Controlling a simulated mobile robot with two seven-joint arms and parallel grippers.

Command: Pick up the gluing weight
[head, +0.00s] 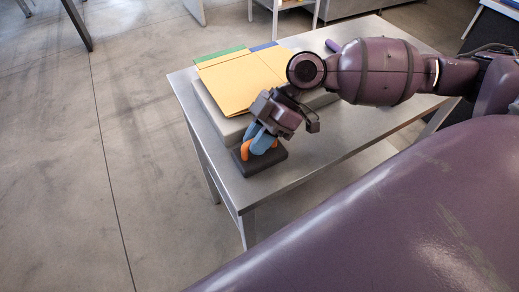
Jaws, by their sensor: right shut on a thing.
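The gluing weight is a dark rectangular block (264,163) with an orange handle (245,151) on top. It is at the near-left part of the metal table (300,172), in front of the stacked sheets. My right gripper (257,141) reaches down from above, its blue fingers shut on the orange handle. The fingers hide the middle of the handle. The block looks level and at or very near the table top; I cannot tell whether it touches. My left gripper is not in view.
A grey slab (213,110) on the table bears tan sheets (236,84), with green (219,54) and blue (264,46) edges behind. My right arm spans the table's far right side. The table front is clear. Open concrete floor (90,150) lies left.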

